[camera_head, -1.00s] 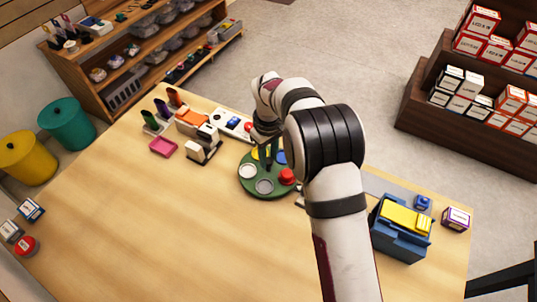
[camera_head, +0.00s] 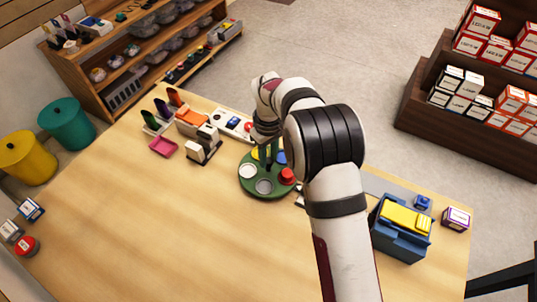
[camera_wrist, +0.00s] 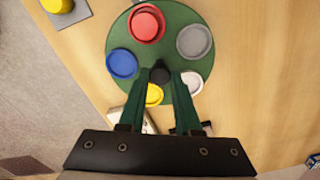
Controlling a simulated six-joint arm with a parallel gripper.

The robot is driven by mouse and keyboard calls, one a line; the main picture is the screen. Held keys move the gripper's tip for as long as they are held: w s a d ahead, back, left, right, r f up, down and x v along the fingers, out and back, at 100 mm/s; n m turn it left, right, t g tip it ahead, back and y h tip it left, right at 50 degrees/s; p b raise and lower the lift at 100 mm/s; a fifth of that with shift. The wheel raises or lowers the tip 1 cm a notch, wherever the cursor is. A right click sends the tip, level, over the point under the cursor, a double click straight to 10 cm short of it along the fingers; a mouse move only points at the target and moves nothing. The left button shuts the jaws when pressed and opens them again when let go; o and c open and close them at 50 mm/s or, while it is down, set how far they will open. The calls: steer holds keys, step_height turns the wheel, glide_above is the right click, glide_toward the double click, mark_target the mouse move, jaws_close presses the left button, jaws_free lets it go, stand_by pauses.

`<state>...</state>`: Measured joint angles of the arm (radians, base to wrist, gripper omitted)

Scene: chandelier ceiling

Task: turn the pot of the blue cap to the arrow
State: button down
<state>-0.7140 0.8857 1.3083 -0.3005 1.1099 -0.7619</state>
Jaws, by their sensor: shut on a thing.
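A green round turntable (camera_head: 254,192) lies on the table and carries several round pots near its rim. The pot with the blue cap (camera_wrist: 122,63) is at the left in the wrist view and mostly hidden behind my arm in the head view. The red (camera_wrist: 146,25), grey (camera_wrist: 194,41), white (camera_wrist: 192,82) and yellow (camera_wrist: 154,95) pots share the turntable. My gripper (camera_wrist: 160,76) is shut on the dark knob (camera_wrist: 160,69) at the turntable's centre, its green fingers on either side. I cannot make out an arrow in either view.
A blue bin with a yellow top (camera_head: 402,228) stands right of my arm.

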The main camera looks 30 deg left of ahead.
steer(key=shift+m, duration=0.4)
steer(key=shift+r+m, duration=0.1)
steer(key=shift+m, duration=4.9)
steer(key=shift+w+m, duration=0.1)
steer(key=shift+m, duration=1.6)
steer(key=c, duration=0.6)
jaws_free()
